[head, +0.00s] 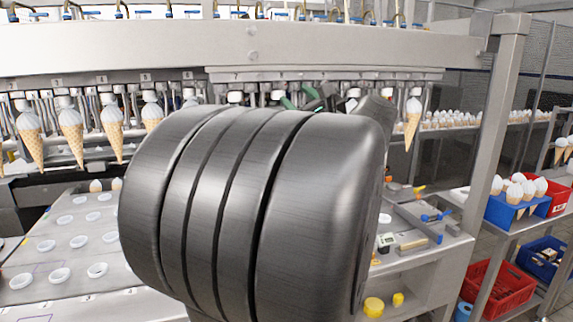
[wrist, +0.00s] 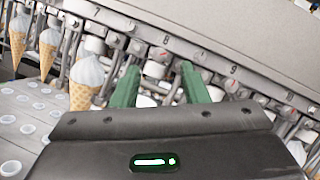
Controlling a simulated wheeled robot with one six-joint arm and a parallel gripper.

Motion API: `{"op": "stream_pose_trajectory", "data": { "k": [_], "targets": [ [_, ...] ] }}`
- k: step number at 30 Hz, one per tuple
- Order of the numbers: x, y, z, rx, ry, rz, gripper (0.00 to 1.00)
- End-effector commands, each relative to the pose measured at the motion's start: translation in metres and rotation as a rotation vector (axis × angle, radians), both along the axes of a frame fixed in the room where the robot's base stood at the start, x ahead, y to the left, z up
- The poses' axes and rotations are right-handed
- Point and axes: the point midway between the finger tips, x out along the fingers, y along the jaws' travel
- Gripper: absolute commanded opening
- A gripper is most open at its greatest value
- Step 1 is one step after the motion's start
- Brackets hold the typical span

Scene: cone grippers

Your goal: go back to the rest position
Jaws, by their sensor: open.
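My gripper shows in the wrist view (wrist: 158,88) with its two green fingers apart and nothing between them. It is raised close to the row of grey holders under the machine's numbered rail (wrist: 190,55). In the head view my gripper (head: 300,98) is mostly hidden behind my own grey arm link, and only bits of green show. An ice cream cone (wrist: 87,80) hangs just left of my gripper in the wrist view. In the head view several cones hang at the left, such as one cone (head: 112,125), and a single cone (head: 412,122) hangs at the right.
A white plate with round holes (head: 60,245) lies below left. A shelf with small tools (head: 425,225) is at the right. A blue crate of cones (head: 515,208), a red crate (head: 500,288) and a metal post (head: 500,130) stand farther right. My arm blocks the middle.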

Motion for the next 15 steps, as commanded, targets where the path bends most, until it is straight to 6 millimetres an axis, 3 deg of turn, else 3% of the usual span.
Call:
{"op": "stream_pose_trajectory", "data": {
  "k": [7,15],
  "targets": [
    [0.031,0.018,0.014,0.0,0.001,0.002,0.41],
    [0.041,0.024,0.017,0.003,0.001,0.0,0.41]
  ]
}}
